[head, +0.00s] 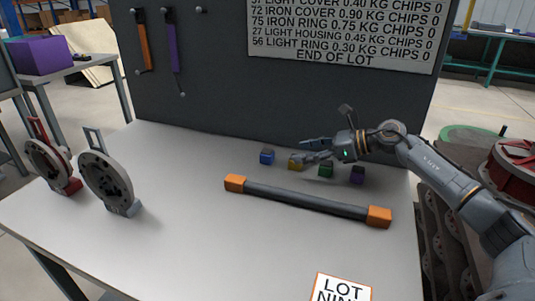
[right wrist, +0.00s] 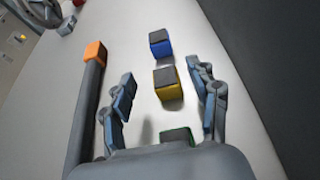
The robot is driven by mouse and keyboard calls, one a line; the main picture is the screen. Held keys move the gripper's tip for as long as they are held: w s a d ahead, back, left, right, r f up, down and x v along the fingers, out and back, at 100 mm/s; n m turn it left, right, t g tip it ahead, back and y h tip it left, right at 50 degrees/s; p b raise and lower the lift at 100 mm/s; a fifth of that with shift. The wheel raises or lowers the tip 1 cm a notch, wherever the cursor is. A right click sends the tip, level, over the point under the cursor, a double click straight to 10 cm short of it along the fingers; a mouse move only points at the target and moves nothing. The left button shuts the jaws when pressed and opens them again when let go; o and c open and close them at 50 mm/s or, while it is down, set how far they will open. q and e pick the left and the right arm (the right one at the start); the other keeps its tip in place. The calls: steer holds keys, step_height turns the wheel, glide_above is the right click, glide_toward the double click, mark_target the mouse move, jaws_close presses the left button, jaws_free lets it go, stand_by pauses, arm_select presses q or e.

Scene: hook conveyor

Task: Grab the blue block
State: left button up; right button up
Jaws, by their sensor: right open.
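The blue block (head: 267,157) sits on the table at the left end of a row of small blocks. It also shows in the right wrist view (right wrist: 160,44), just beyond the fingertips. My right gripper (head: 306,149) is open over the row, its fingers pointing left toward the blue block. In the right wrist view the yellow block (right wrist: 168,84) lies between the open fingers (right wrist: 162,72), and nothing is gripped. The green block (head: 325,170) is below the gripper, partly hidden in the wrist view. My left gripper is not in view.
A dark bar with orange ends (head: 305,200) lies in front of the blocks. A grey panel (head: 220,90) stands behind. Two ring fixtures (head: 107,182) stand at left. The table's middle-left is clear.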

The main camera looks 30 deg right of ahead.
mark_target(273, 153)
steer(key=x, duration=0.3)
steer(key=shift+w+a+f, duration=0.15)
steer(key=shift+w, duration=0.2)
steer(key=shift+w+a, duration=0.35)
steer(key=shift+a, duration=0.05)
steer(key=x, duration=0.3)
steer(key=shift+w+a+p, duration=0.25)
steer(key=shift+w+p, duration=0.05)
steer(key=shift+w, duration=0.05)
steer(key=shift+w+a+f, duration=0.15)
steer(key=shift+w+a, duration=0.05)
steer(key=shift+w, duration=0.05)
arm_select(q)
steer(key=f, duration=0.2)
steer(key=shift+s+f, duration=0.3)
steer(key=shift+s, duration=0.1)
arm_select(e)
steer(key=shift+c, duration=0.3)
steer(key=c, duration=1.2)
